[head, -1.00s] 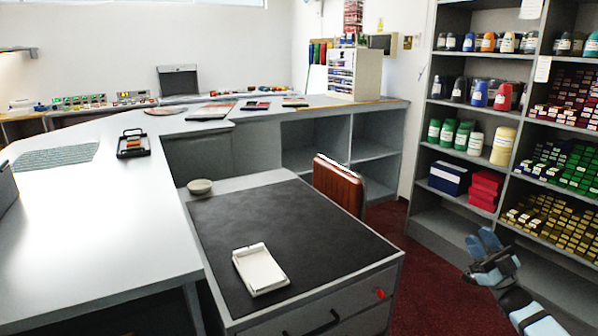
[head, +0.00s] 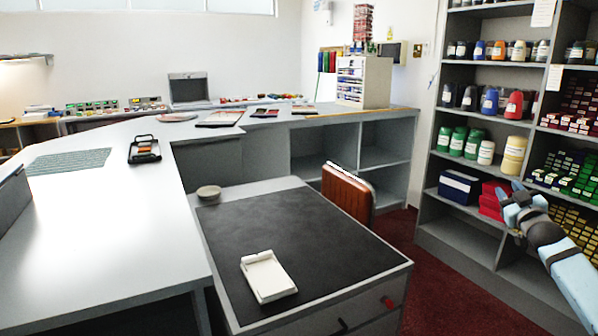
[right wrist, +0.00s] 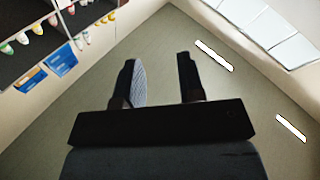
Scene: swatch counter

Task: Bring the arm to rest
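My right arm (head: 570,280) comes in from the lower right of the head view, raised in front of the shelf unit. Its far end is bent upward and shows small, so the fingers are hard to make out there. In the right wrist view my right gripper (right wrist: 160,65) has its two dark fingers well apart with nothing between them. That view looks toward the ceiling, with lit panels and part of a shelf. My left arm and gripper are not in the head view.
The shelf unit (head: 430,190) with bottles and boxes stands close behind my right arm. A long grey counter (head: 120,230) runs along the left.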

